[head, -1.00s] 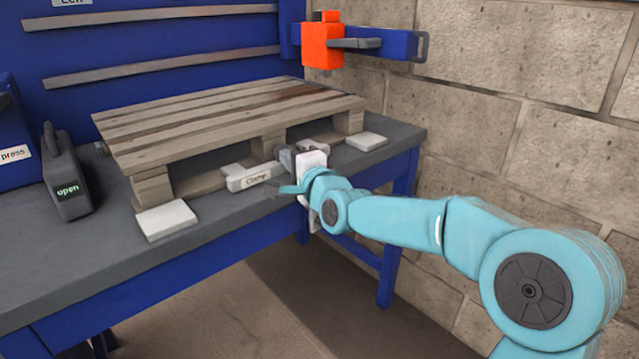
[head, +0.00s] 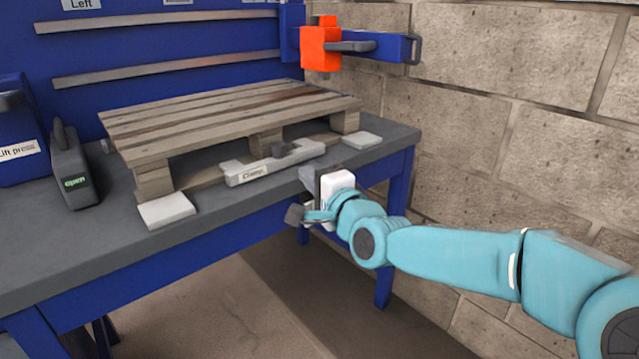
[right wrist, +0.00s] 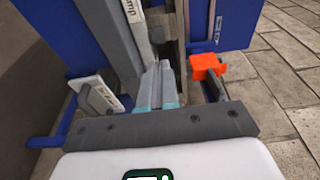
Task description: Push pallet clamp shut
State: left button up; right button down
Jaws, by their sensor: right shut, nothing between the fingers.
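The pallet clamp (head: 255,170) is a pale bar with a "Clamp" label and a dark grey knob, along the front edge of the wooden pallet (head: 215,115) on the bench. Part of its label shows at the top of the right wrist view. My right gripper (head: 300,215) is in front of and below the bench edge, to the right of the clamp label and apart from the clamp. Its teal fingers (right wrist: 158,85) are together and empty. The clamp's exact closeness to the pallet is hard to tell. My left gripper is not in view.
A grey box with a green "open" display (head: 70,175) stands left on the bench (head: 90,245), beside a blue "Lift press" unit (head: 18,140). White pads (head: 166,210) lie at the pallet's corners. An orange block (head: 320,48) on a blue arm is behind. A block wall (head: 480,140) bounds the right.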

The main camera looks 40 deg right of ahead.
jog(key=shift+s+a+f, duration=0.1)
jog(key=shift+s, duration=1.05)
jog(key=shift+f, duration=0.1)
